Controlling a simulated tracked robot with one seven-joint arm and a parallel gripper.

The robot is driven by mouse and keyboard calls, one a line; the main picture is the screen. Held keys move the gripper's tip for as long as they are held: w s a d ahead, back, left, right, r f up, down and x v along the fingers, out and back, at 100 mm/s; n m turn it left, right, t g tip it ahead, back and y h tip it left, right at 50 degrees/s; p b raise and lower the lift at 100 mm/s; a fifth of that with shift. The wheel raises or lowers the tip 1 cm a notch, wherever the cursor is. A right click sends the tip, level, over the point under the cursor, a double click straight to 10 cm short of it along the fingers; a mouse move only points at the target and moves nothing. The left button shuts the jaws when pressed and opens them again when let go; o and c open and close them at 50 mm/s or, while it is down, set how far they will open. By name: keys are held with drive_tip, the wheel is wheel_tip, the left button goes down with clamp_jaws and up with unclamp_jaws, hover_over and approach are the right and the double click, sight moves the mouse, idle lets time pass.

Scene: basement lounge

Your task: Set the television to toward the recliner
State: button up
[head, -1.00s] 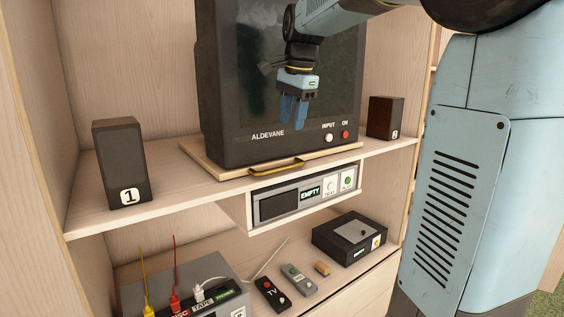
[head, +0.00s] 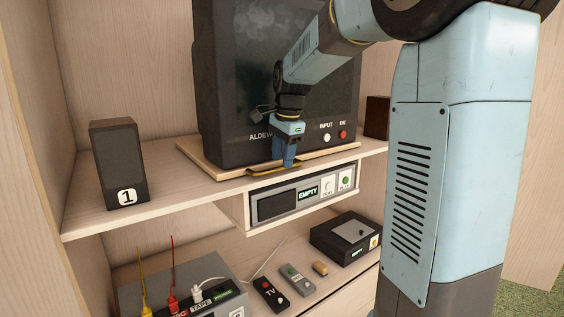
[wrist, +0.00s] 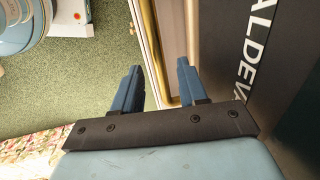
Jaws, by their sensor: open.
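The black television (head: 228,90), marked ALDEVANE, stands on a pale wooden board (head: 197,155) on the upper shelf. Its dark screen faces the front of the cabinet. A brass handle (head: 262,175) sits on the board's front edge. My gripper (head: 288,161) points down in front of the television's lower face, at the handle, and hides part of it. In the wrist view, my gripper (wrist: 157,75) is open, and the brass handle (wrist: 152,48) shows between its two blue fingers. I cannot tell whether they touch it. The recliner is not identifiable in view.
Speaker 1 (head: 119,165) stands left of the television, and another dark speaker (head: 376,118) stands right. Below are a player (head: 300,197) reading EMPTY, a black box (head: 345,238), remotes (head: 271,293) and a grey box (head: 190,283) with cables.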

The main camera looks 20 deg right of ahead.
drive_tip(key=shift+w+a+f, duration=0.1)
drive_tip(key=shift+w+f, duration=0.1)
drive_tip(key=shift+f, duration=0.75)
drive_tip(key=shift+c, duration=0.3)
clamp_jaws()
